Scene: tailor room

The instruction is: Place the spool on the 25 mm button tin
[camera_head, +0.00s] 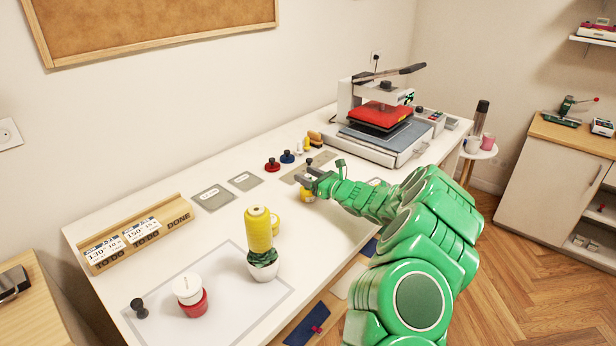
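My gripper (311,180) is low over the far middle of the white table, at the end of my green arm. A small yellow object (307,196) shows just below its dark fingers; whether they touch or hold it I cannot tell. A tall yellow thread spool (258,228) stands upright above a green-and-white round base (263,266), apart from my gripper. Another small yellow round item (275,223) is partly hidden behind the spool. A red tin with a white top (190,294) stands at the front left. No 25 mm label is readable, so I cannot tell which is the button tin.
A heat press (385,130) stands at the back right. Red (272,165) and blue (287,157) knobbed items sit near the wall. A wooden card rack (140,232) is at left. A black knobbed item (139,308) stands near the front-left corner. Grey labelled mats (213,198) lie flat.

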